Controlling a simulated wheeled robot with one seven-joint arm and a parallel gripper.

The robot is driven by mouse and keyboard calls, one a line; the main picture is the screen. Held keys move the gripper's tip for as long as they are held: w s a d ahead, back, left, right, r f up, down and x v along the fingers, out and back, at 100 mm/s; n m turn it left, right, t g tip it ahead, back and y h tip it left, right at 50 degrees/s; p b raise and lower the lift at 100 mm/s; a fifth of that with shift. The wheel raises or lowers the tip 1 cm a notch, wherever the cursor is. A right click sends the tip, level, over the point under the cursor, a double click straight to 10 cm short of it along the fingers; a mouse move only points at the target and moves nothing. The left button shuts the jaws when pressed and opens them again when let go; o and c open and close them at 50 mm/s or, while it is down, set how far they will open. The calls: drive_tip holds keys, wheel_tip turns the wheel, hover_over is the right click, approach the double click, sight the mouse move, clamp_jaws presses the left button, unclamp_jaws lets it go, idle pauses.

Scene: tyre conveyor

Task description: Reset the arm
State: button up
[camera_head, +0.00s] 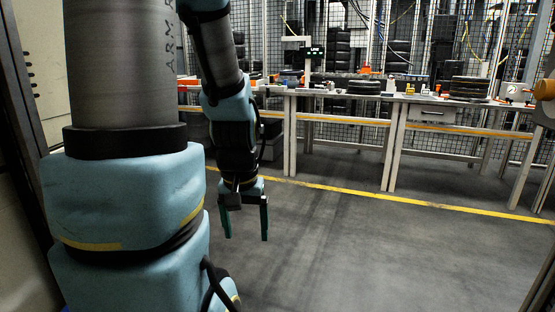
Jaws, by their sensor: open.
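My gripper (245,222) hangs at the end of my arm, left of the picture's middle, with its fingers pointing down. Its two dark green fingers are apart and nothing is between them. It is in front of the grey floor, clear of the workbenches behind. My arm's thick blue and grey links fill the left side of the view and hide what lies behind them.
Long workbenches (345,117) run along the back, with tyres (469,87) and small items on top. A mesh fence (290,18) stands behind them. A yellow line (345,190) crosses the floor. The grey floor (370,250) at centre and right is clear.

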wheel_tip(320, 180, up, 23)
drive_tip(key=p, duration=2.1)
drive_tip(key=shift+r, duration=0.15)
